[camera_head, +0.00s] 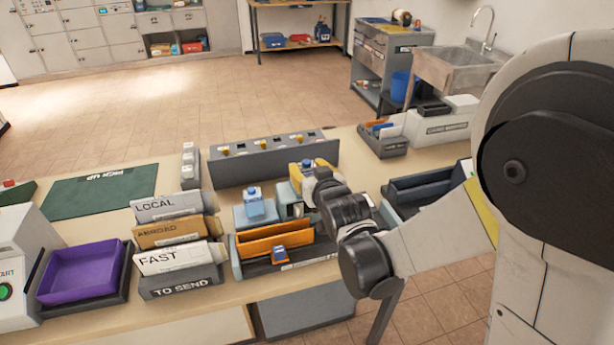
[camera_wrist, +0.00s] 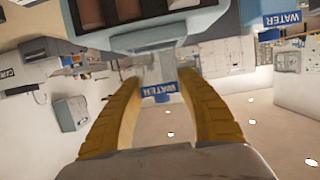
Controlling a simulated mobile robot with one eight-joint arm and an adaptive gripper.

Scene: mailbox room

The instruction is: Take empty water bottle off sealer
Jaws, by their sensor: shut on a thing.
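My gripper (camera_head: 308,170) with yellow fingers is above the middle of the counter. In the wrist view, its fingers (camera_wrist: 160,100) are shut on a clear bottle (camera_wrist: 157,68) with a blue WATER label. In the head view, the fingers hide most of this bottle; a blue part (camera_head: 307,163) shows between them. A second bottle (camera_head: 253,202) stands to the left on a light blue unit (camera_head: 240,217). Another WATER label (camera_wrist: 282,19) shows at the wrist view's upper right. The grey-blue unit (camera_head: 285,195) beneath my gripper may be the sealer; the bottle's contact with it is hidden.
A long grey switch box (camera_head: 275,160) lies behind my gripper. An orange tray (camera_head: 272,242) is in front. Letter sorters (camera_head: 170,230) and a purple tray (camera_head: 82,272) stand left. A dark tray (camera_head: 425,185) is to the right. The green mat (camera_head: 100,192) is clear.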

